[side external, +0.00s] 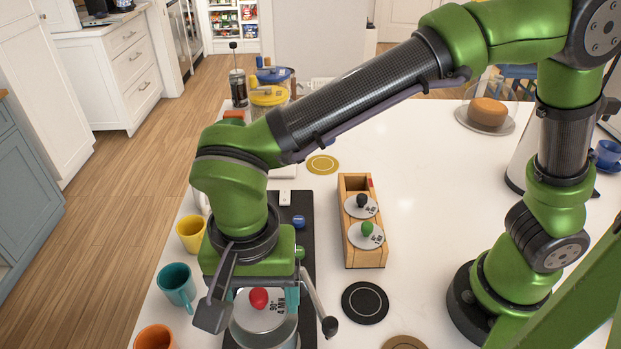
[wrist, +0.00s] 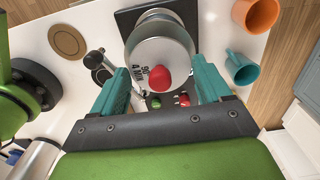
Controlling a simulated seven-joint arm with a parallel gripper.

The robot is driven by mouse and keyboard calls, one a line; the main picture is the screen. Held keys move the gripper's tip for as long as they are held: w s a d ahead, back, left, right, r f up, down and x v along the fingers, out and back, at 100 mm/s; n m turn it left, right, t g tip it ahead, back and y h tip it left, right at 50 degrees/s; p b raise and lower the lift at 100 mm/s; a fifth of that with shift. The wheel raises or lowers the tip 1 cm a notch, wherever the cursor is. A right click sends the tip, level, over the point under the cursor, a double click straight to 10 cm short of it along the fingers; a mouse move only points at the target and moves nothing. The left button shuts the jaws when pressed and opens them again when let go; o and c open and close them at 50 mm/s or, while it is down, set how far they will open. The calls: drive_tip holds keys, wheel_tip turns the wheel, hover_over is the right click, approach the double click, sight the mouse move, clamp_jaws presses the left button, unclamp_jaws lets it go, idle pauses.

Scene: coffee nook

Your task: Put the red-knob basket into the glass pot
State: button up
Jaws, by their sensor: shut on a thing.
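The red-knob basket (side external: 270,317) has a pale round top marked "90° 4 MIN" and a red knob (side external: 259,298). Its top also shows in the wrist view (wrist: 146,56). My gripper (wrist: 159,66) has its two teal fingers on opposite sides of this round top, shut on the basket, pointing down. A grey, clear-looking round vessel (wrist: 157,15), apparently the glass pot, shows just beyond the basket in the wrist view on a black base. How far the basket sits inside it is hidden.
A wooden holder (side external: 364,256) carries a black-knob basket (side external: 361,206) and a green-knob one (side external: 366,236); its far slot is empty. A metal lever (side external: 313,295) stands close right of my gripper. Yellow (side external: 190,236), teal (side external: 176,286) and orange (side external: 154,338) cups line the left edge.

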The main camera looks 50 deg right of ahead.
drive_tip(key=shift+f, duration=1.05)
idle(0.7)
drive_tip(key=o, duration=1)
wheel_tip(320, 180, up, 17)
